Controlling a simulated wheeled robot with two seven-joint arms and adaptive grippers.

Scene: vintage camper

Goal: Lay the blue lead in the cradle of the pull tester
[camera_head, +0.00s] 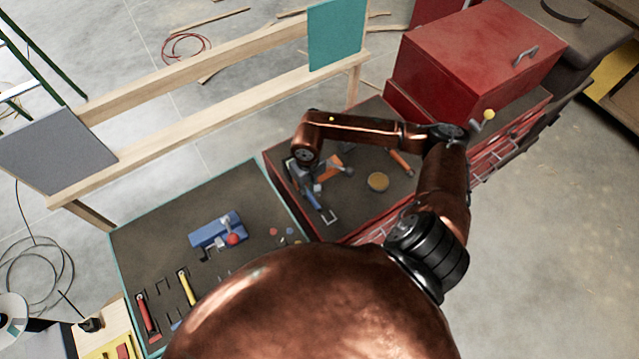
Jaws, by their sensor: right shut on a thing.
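My right gripper (304,174) is over the dark top of the red tool cabinet, its fingers pointing down and small in the picture. It is shut on a slim blue piece, which looks like the blue lead (311,199); the fingers hide part of it. A blue device with a red knob, which looks like the pull tester (207,236), lies on the dark mat left of the gripper, apart from it. Its cradle is too small to make out clearly. My left gripper is not in view.
The teal-edged mat (150,237) holds a red lead (142,309), a yellow lead (187,287) and small brackets. An orange-handled tool (333,163) and a round tan dish (378,182) are near my gripper. A red toolbox (465,60) stands behind. My arm hides the mat's near right part.

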